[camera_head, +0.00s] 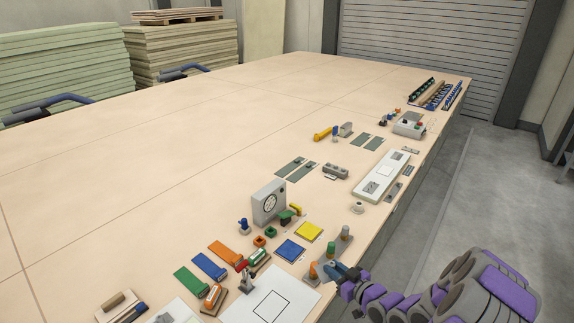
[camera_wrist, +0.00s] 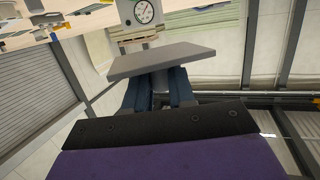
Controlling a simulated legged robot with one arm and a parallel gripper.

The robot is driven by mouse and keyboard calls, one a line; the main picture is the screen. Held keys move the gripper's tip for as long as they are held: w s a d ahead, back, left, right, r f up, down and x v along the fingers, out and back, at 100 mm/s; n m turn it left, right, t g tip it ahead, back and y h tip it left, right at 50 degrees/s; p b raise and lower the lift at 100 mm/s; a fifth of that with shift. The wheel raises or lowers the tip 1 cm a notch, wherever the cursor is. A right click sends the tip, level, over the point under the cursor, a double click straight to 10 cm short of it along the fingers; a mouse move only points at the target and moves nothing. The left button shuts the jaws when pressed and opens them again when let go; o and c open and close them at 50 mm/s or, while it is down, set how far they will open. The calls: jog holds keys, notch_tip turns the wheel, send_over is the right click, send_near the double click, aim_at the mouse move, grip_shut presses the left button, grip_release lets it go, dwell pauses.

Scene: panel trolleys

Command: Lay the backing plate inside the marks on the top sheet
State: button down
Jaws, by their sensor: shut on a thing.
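My gripper (camera_head: 346,272) is over the near right edge of the long table, low in the head view. In the wrist view its dark blue fingers (camera_wrist: 158,92) are shut on a flat grey plate (camera_wrist: 160,60), which I take to be the backing plate. A white sheet (camera_head: 300,291) with a black outlined rectangle (camera_head: 270,306) lies on the table to the left of my gripper. The rectangle looks bare. The sheet's near edge is cut off.
Upright coloured posts (camera_head: 345,235) stand beside my gripper. A grey dial box (camera_head: 268,203), a blue square (camera_head: 291,250), a yellow square (camera_head: 309,231) and a small clamp-like piece (camera_head: 246,283) are around the sheet. The table's (camera_head: 180,150) far left is clear.

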notch_tip(320, 180, up, 27)
jog(key=w+a+m+t+h, duration=0.1)
jog(key=w+m+t+h, duration=0.1)
jog(key=m+h, duration=0.2)
notch_tip(320, 180, down, 13)
jog(key=w+m+h, duration=0.2)
jog(key=m+h, duration=0.1)
jog(key=h, duration=0.2)
jog(key=shift+f+t, duration=0.15)
jog(key=shift+t, duration=0.25)
